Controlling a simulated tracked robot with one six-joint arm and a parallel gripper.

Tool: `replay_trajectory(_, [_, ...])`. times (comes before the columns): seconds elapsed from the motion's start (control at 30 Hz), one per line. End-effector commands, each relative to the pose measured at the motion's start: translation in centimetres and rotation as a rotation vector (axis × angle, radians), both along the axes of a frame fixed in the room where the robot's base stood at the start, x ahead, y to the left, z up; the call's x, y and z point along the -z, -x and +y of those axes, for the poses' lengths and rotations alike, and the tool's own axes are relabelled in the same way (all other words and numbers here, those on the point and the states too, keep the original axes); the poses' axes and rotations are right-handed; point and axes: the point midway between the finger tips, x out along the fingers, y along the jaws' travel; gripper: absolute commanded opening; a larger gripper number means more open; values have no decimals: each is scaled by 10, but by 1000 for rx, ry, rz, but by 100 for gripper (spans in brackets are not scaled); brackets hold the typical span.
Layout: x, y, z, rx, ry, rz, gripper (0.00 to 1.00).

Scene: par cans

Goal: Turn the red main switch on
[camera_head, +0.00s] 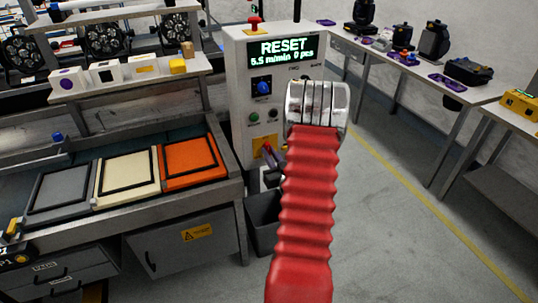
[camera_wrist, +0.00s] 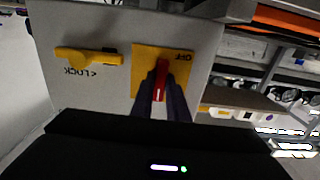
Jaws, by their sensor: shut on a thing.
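The red main switch (camera_wrist: 161,78) has a red handle on a yellow plate (camera_wrist: 139,65). In the wrist view its handle runs roughly up and down, and the upside-down word OFF stands at the plate's upper right. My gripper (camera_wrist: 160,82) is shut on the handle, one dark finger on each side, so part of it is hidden. In the head view the yellow plate (camera_head: 259,143) is low on the front of the grey control cabinet (camera_head: 240,95). There my red ribbed arm covers part of the cabinet, and my gripper (camera_head: 267,151) shows at the plate.
A yellow lever marked LOCK (camera_wrist: 88,57) is beside the switch plate. The cabinet's display (camera_head: 283,50) reads RESET. A blue knob (camera_head: 263,87) and a green button (camera_head: 254,117) are above the switch. A dark bin (camera_head: 262,225) stands below. Open floor lies to the right.

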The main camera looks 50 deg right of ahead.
Motion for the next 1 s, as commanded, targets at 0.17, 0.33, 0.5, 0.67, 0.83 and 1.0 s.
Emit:
replay_trajectory(0.17, [7, 1, 3, -2, -21, 6, 0])
replay_trajectory(0.33, [7, 0, 3, -2, -20, 7, 0])
replay_trajectory(0.5, [6, 0, 3, -2, -18, 5, 21])
replay_trajectory(0.67, [4, 0, 2, -2, -14, 2, 32])
replay_trajectory(0.83, [2, 0, 1, -1, -12, 0, 33])
replay_trajectory(1.0, [2, 2, 2, -1, -10, 0, 33])
